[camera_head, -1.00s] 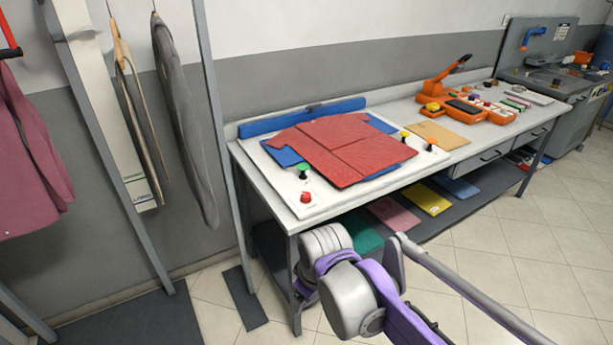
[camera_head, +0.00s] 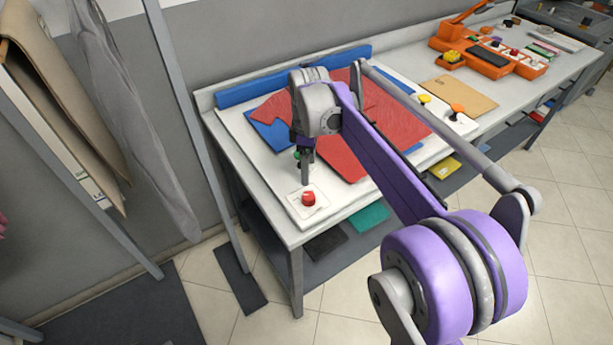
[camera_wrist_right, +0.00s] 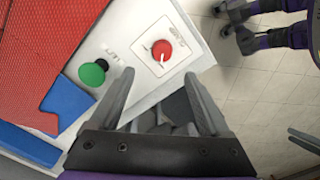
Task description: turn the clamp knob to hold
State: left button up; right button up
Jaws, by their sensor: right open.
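A red round knob (camera_head: 308,198) sits on a white plate at the near left corner of the board on the table. In the right wrist view the red knob (camera_wrist_right: 161,49) shows a pale pointer and small markings around it, too small to read. My right gripper (camera_head: 305,170) points down just behind the knob in the head view. In the right wrist view my right gripper (camera_wrist_right: 159,76) is open and empty, its fingertips short of the knob and apart from it. My left gripper does not show clearly in either view.
A green knob (camera_wrist_right: 93,73) stands beside the red one, partly hidden in the head view. Red cloth (camera_head: 390,120) lies over blue pieces on the board. Yellow (camera_head: 424,99) and orange (camera_head: 457,108) knobs stand at the far side. A grey post (camera_head: 185,90) rises left of the table.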

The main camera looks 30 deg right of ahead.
aim_at(309, 195)
jog(key=f, duration=1)
jog(key=shift+s+a+f+b, duration=0.1)
jog(key=shift+s+f+b, duration=0.15)
jog(key=shift+s+b, duration=0.05)
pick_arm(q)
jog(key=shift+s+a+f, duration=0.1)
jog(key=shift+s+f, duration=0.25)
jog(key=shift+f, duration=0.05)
pick_arm(e)
grip_shut()
